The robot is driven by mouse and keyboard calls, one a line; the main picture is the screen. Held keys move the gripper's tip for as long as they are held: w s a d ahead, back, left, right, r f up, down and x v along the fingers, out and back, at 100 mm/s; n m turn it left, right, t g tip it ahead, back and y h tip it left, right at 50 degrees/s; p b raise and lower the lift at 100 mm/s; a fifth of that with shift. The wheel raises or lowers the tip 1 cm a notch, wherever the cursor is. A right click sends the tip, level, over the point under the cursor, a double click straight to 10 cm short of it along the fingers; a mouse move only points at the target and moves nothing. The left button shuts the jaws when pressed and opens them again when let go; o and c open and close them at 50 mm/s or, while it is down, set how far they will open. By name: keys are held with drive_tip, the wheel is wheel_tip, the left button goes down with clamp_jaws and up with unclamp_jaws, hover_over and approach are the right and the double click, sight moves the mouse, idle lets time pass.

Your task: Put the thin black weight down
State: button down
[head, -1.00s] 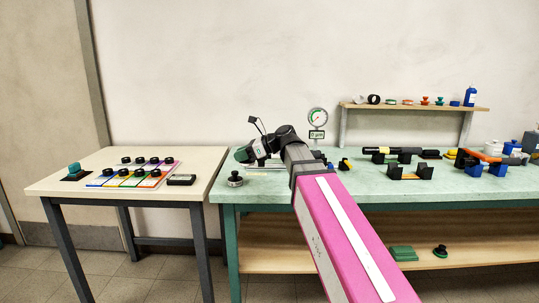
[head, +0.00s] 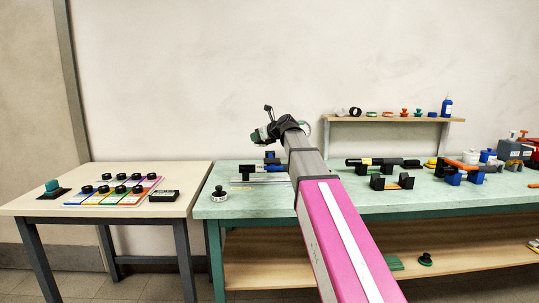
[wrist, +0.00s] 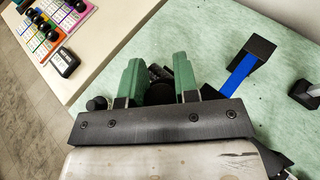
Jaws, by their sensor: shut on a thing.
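My gripper (head: 262,135) is raised above the left part of the green table. In the wrist view its two green fingers (wrist: 156,82) stand apart with a dark thing between them, which I take to be the thin black weight (wrist: 160,92). Its outline is mostly hidden by the fingers and the gripper body. In the head view the weight cannot be made out.
The cream table (head: 180,177) at left bears coloured cards (head: 115,190) with several black knobbed weights, a black box (head: 163,196) and a teal thing (head: 53,187). Blue and black stands (head: 270,160) are on the green table (head: 240,207). A shelf (head: 400,120) stands behind.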

hover_over(269, 160)
drive_tip(key=f, duration=0.4)
drive_tip(key=shift+w, duration=0.35)
drive_tip(key=shift+f, duration=1.95)
drive_tip(key=c, duration=0.9)
unclamp_jaws()
drive_tip(key=shift+f, duration=0.1)
drive_tip(key=shift+o, duration=0.2)
drive_tip(key=v, duration=1.2)
